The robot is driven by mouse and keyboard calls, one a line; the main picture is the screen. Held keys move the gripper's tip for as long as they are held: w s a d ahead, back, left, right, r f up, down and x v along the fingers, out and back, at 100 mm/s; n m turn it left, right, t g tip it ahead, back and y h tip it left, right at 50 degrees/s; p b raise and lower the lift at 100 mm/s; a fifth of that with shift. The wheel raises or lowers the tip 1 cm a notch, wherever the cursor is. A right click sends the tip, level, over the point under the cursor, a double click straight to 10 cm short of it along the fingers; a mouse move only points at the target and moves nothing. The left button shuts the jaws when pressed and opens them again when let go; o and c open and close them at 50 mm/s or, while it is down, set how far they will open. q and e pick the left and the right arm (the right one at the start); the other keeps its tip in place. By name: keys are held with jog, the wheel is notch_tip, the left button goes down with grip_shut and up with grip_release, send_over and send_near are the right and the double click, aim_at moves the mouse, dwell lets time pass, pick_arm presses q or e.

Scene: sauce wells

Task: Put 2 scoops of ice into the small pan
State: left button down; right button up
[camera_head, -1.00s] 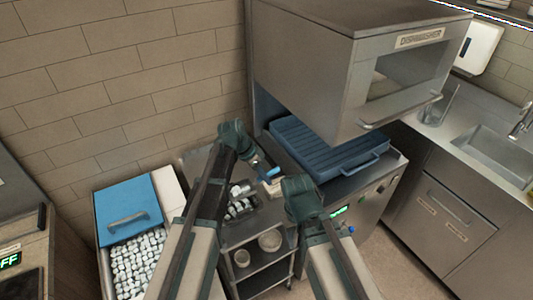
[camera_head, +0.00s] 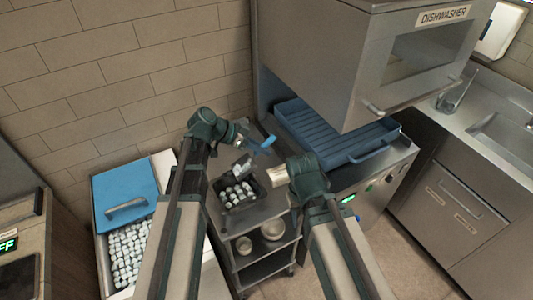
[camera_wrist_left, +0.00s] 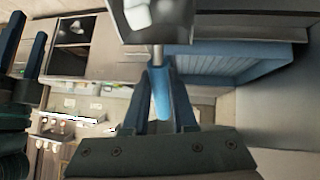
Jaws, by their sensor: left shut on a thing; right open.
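The small pan (camera_head: 262,193) is a dark pan on top of the cart, holding several white ice pieces. My left gripper (camera_head: 246,138) is shut on the blue handle (camera_head: 265,143) of a metal scoop (camera_head: 243,161), whose bowl is above the pan's back edge. In the left wrist view the handle (camera_wrist_left: 161,95) sits between the fingers, and a white ice piece (camera_wrist_left: 137,14) shows in the scoop bowl. My right gripper (camera_wrist_left: 24,55) is open at the left of that view; in the head view its fingers are mostly hidden by its own wrist.
An ice bin (camera_head: 128,255) with a blue lid (camera_head: 124,190) stands at the left. A white block (camera_head: 277,176) lies beside the pan. A blue dish rack (camera_head: 335,137) sits under the raised dishwasher hood (camera_head: 335,60). Round containers (camera_head: 272,230) stand on the cart's lower shelf.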

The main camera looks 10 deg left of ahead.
pick_arm(q)
jog(key=s+a+r+t+h+b, duration=0.1)
jog(key=h+b, duration=0.1)
jog(key=s+a+r+t+h+b, duration=0.1)
jog(key=a+r+h+b, duration=0.1)
jog(key=shift+s+a+m, duration=0.2)
jog(key=shift+a+m, duration=0.1)
jog(key=shift+s+a+r+t+h+b, duration=0.3)
jog(key=shift+a+r+h+b, duration=0.1)
jog(key=shift+r+h+b, duration=0.15)
dwell(0.3)
jog(key=w+d+y+p, duration=0.1)
jog(key=d+f+g+y+p, duration=0.1)
jog(key=p, duration=0.1)
jog(key=w+d+g+y+p, duration=0.1)
jog(key=p, duration=0.1)
jog(key=shift+w+d+f+y, duration=0.3)
jog(key=shift+d+f+y, duration=0.05)
jog(key=shift+f, duration=0.05)
jog(key=d+f+y, duration=0.1)
jog(key=w+f+g+y+p, duration=0.1)
jog(key=f, duration=0.1)
jog(key=shift+w+d, duration=0.15)
jog(key=shift+d, duration=0.2)
jog(key=f+g+y+p, duration=0.1)
jog(key=y, duration=0.1)
jog(key=d+f+n+g+y+p, duration=0.1)
jog(key=shift+w+d+f+y, duration=0.2)
jog(key=shift+w+y, duration=0.2)
